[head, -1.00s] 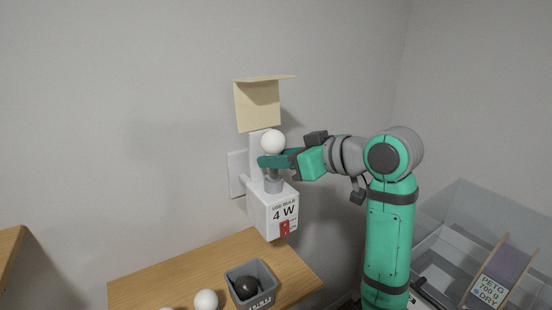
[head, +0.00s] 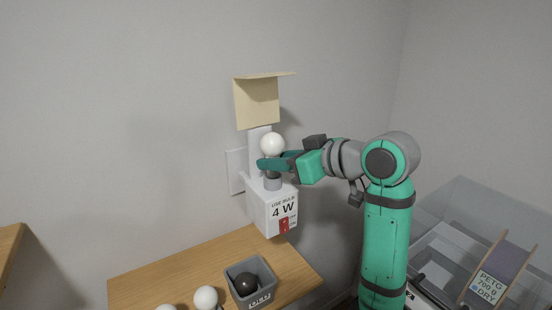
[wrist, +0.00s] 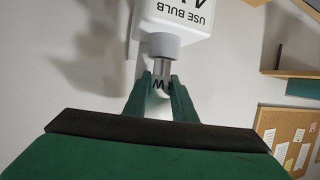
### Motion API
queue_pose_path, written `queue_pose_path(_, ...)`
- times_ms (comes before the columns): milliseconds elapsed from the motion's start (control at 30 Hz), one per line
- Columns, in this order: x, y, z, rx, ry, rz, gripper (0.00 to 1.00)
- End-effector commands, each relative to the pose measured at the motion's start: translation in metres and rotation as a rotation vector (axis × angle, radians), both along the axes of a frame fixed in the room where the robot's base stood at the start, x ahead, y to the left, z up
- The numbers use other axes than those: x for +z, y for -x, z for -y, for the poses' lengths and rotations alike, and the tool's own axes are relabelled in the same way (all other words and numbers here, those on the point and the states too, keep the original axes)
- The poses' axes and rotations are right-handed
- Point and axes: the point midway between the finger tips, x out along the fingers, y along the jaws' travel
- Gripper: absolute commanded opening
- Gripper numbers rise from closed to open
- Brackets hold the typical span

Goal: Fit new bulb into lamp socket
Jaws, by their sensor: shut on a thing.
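The lamp is a white box (head: 258,212) on the wall, labelled "USE BULB 4 W", with a red switch (head: 284,226) on its front. A grey socket (head: 272,182) stands on its top; it also shows in the wrist view (wrist: 160,46). My gripper (head: 271,163) is shut on a white round bulb (head: 272,143), which is upright above the socket. In the wrist view the fingers (wrist: 160,88) close around the bulb (wrist: 161,70), and its base meets the socket mouth. How deep the base sits inside is hidden.
A cream shade (head: 257,103) with a flat top is on the wall above the bulb. Below, a wooden table (head: 160,279) holds a grey bin (head: 262,294) with a dark bulb (head: 245,284) in it, and white bulbs (head: 205,298) beside it. A clear-walled container (head: 455,220) stands at right.

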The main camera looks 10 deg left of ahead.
Motion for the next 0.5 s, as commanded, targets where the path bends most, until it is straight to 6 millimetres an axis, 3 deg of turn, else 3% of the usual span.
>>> queue_pose_path(500, -0.0112, -0.0004, 0.0014, -0.003, -0.001, -0.001, 0.03)
